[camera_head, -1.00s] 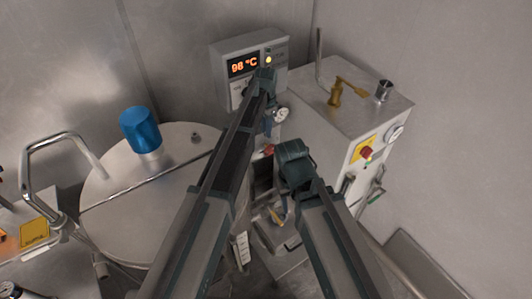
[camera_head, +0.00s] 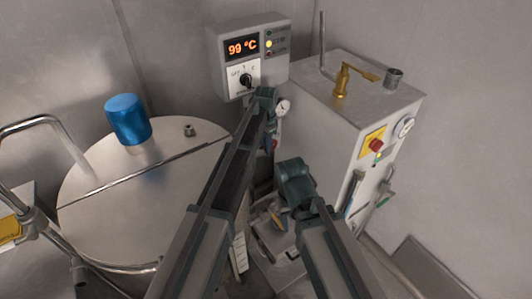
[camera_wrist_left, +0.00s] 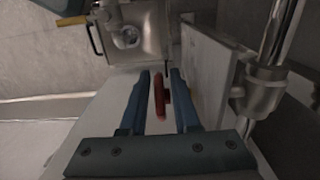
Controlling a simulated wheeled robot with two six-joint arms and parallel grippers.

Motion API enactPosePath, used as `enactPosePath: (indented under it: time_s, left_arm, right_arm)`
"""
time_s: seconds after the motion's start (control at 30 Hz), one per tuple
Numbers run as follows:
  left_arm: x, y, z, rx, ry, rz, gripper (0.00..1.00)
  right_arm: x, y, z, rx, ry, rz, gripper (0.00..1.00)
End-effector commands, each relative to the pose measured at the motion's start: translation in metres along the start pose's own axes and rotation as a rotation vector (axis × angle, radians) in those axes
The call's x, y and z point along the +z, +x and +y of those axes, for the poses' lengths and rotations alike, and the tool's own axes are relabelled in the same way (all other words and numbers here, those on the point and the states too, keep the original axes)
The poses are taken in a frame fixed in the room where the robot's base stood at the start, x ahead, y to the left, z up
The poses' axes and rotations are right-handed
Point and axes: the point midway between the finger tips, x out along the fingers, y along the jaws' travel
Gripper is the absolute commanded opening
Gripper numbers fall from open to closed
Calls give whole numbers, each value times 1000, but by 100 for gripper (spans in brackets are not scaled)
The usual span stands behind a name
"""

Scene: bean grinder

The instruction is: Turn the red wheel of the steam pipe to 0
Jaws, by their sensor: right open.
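The red wheel (camera_wrist_left: 160,95) shows nearly edge-on in the left wrist view, between the two blue fingers of my left gripper (camera_wrist_left: 160,78). A gap shows on each side of it, so the gripper is open around it and not closed on it. In the head view only a small red part of the wheel (camera_head: 275,144) shows beside my left gripper (camera_head: 269,145); the arm hides most of the steam pipe. My right gripper (camera_head: 281,220) is lower, in front of the white machine, open, its fingers partly hidden by its own wrist. I cannot make out the wheel's markings.
A control box (camera_head: 248,60) reads 99 °C. A round steel lid (camera_head: 120,200) with a blue cap (camera_head: 128,119) stands left. A white machine (camera_head: 335,120) with a brass valve (camera_head: 342,82), gauge and red switch stands right. A vertical metal pipe (camera_wrist_left: 275,40) is close to the left gripper.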

Motion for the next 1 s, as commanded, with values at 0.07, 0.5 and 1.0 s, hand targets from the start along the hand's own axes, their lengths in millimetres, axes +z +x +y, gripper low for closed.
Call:
enactPosePath:
  time_s: [0.07,0.5,1.0]
  left_arm:
    - [0,2,0,0,0,0,30]
    - [0,1,0,0,0,0,0]
    - [-7,-2,-2,1,2,-268,0]
  right_arm:
    - [0,2,0,0,0,0,50]
    - [0,1,0,0,0,0,50]
    - [0,6,-1,0,0,0,50]
